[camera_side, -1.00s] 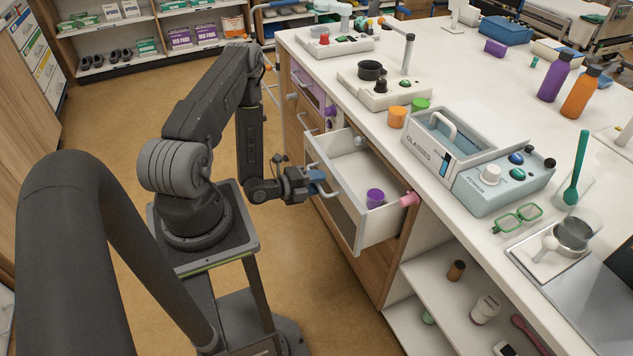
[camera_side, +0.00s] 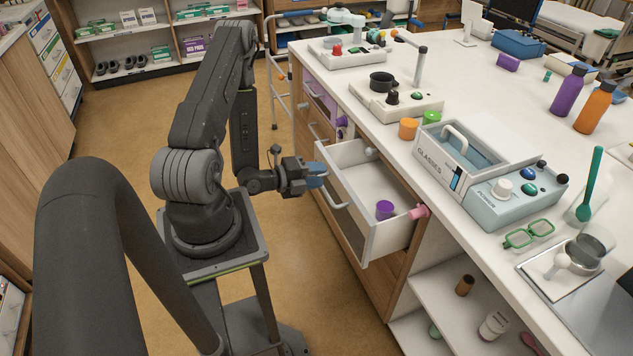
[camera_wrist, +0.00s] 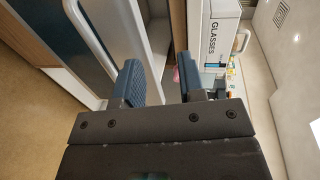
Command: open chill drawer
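A white-walled drawer (camera_side: 388,242) with a dark grey-blue front stands pulled out of the cabinet. I see no label on it, so I cannot tell its name. A purple cup (camera_side: 384,209) sits inside. The drawer's pale bar handle (camera_side: 335,198) is on its front; it also shows at upper left in the wrist view (camera_wrist: 101,35). My gripper (camera_side: 322,174) is at the handle's far end.
A purple-fronted drawer (camera_side: 320,97) is farther along the cabinet. A pink knob (camera_side: 419,212) sticks out by the open drawer's right side. The counter above holds a glasses box (camera_side: 440,158), an orange cup (camera_side: 408,128) and several devices.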

